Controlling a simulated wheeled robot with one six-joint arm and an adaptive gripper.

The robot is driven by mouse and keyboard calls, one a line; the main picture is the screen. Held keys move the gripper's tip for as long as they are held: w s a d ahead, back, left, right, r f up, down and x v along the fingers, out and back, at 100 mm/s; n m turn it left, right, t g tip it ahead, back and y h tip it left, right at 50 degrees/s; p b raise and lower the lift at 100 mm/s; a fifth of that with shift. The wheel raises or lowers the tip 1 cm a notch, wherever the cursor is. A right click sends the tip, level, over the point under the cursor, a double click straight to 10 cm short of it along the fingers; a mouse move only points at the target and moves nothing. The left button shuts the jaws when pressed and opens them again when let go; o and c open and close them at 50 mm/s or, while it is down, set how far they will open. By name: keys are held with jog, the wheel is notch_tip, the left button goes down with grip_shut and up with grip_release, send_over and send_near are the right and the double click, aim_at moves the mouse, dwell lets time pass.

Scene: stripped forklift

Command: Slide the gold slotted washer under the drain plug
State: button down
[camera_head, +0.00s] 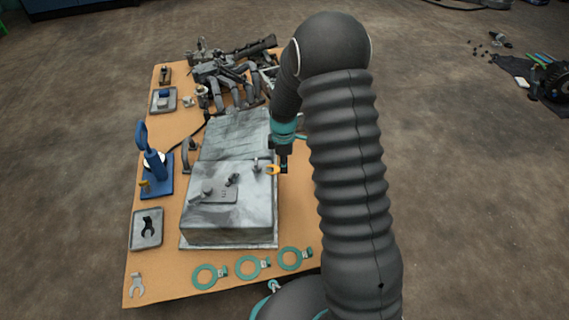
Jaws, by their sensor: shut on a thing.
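The gold slotted washer (272,170) is held at the tip of my gripper (283,166), just above the right edge of the grey metal housing (225,220). Its open slot seems to face left. My gripper points down and is shut on the washer. A small upright plug-like part (256,165) stands on the housing's top just left of the washer; it may be the drain plug. Another small dark fitting (232,180) sits further left on the housing. Whether the washer touches the plug is too small to tell.
A blue tool (154,165) stands left of the housing. A tray with a dark slotted part (147,228) lies front left, a silver slotted piece (137,284) in the corner. Several teal rings (248,267) lie along the front. Grey parts clutter (225,80) the back.

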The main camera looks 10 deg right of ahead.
aim_at(269, 170)
jog(key=shift+w+a, duration=0.25)
jog(key=shift+a, duration=0.9)
jog(key=shift+w+a, duration=0.25)
jog(key=shift+a, duration=0.9)
dwell(0.5)
jog(key=c, duration=0.9)
grip_release()
jog(key=shift+r, duration=0.15)
notch_tip(269, 170, up, 12)
